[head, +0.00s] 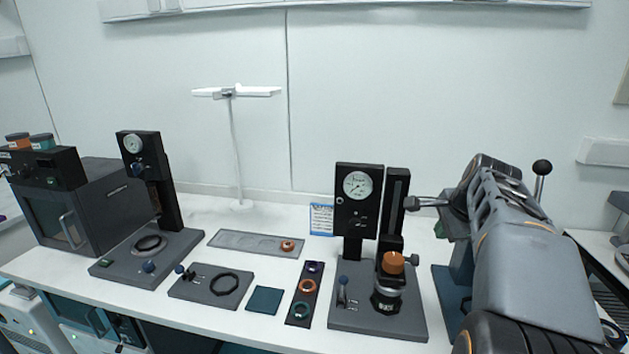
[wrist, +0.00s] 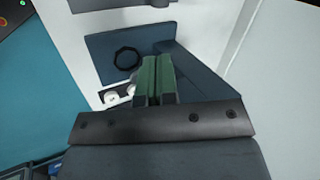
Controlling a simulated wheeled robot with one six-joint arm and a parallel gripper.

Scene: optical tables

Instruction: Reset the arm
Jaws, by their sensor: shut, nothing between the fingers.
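My arm (head: 530,260) fills the right side of the head view, folded over the right end of the white bench. My gripper (wrist: 154,75) shows in the wrist view, with its two green fingers pressed together and nothing between them. In the wrist view it points over a dark blue stand (wrist: 100,45) with a black ring (wrist: 127,58) on its plate. The fingers hide part of that stand. In the head view my arm covers most of the stand, and I cannot make out the fingertips clearly.
A gauge press (head: 357,215) with an orange-topped part (head: 393,263) stands just left of my arm. A black strip with coloured rings (head: 304,293), a teal pad (head: 264,300) and a ring plate (head: 210,290) lie further left. Another gauge press (head: 150,190) and an oven (head: 85,205) stand at far left.

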